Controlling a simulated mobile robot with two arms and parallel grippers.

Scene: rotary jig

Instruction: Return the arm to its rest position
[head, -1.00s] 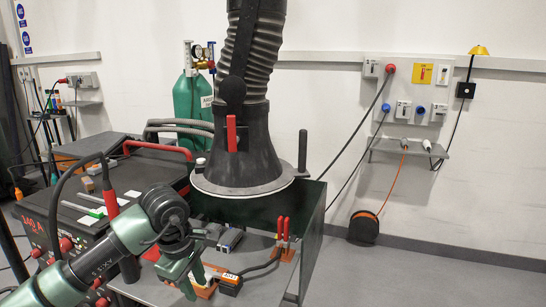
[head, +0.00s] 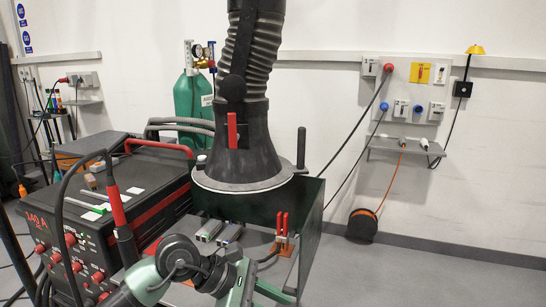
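My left arm comes in at the bottom of the head view. Its dark wrist joint and green gripper (head: 242,286) are low in the picture, in front of the workbench (head: 284,268). The gripper is seen partly from behind and runs off the lower edge, so its fingertips and anything between them cannot be made out. My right gripper is not in view.
A black extraction hood (head: 240,150) hangs low over the bench. A red-handled clamp (head: 282,226) stands on the bench beside grey metal blocks (head: 220,231). A welding power source (head: 75,235) stands at left. Grey floor (head: 430,270) at right is clear.

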